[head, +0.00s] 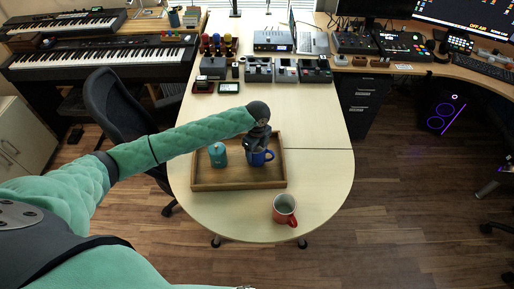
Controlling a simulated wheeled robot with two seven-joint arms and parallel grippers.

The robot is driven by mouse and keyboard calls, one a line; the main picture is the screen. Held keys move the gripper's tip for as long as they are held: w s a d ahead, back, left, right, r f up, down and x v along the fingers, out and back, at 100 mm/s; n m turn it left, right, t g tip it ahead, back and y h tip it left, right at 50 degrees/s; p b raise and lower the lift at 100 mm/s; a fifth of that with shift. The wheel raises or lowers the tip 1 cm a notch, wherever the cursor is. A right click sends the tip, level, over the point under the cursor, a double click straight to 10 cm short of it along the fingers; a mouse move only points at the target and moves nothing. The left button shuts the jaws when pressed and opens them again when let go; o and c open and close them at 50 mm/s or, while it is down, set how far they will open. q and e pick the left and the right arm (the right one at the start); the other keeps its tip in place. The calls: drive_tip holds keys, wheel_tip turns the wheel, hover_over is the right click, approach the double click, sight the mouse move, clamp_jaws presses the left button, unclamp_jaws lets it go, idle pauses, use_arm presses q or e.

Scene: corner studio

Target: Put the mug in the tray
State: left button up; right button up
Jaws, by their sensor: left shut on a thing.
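A wooden tray (212,186) lies on the rounded end of the pale table. A blue mug (262,158) is in the right part of the tray, upright as far as I can see. My left gripper (256,146) is over the blue mug and shut on it, partly covering it. A teal mug or cup (218,157) stands in the tray, left of the blue mug and apart from it. A red mug (285,209) stands on the table outside the tray, near the front edge. My right gripper is not in view.
The table (320,175) is clear right of the tray. Several small devices (286,71) and a laptop (312,40) stand at its back. A dark chair (110,115) is close on the left. Keyboards (100,58) stand at the back left.

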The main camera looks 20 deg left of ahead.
use_arm(q)
drive_tip(key=shift+f, duration=0.1)
drive_tip(key=o, duration=0.7)
drive_tip(key=shift+f, duration=0.15)
drive_tip(key=o, duration=0.4)
drive_tip(key=shift+o, duration=0.4)
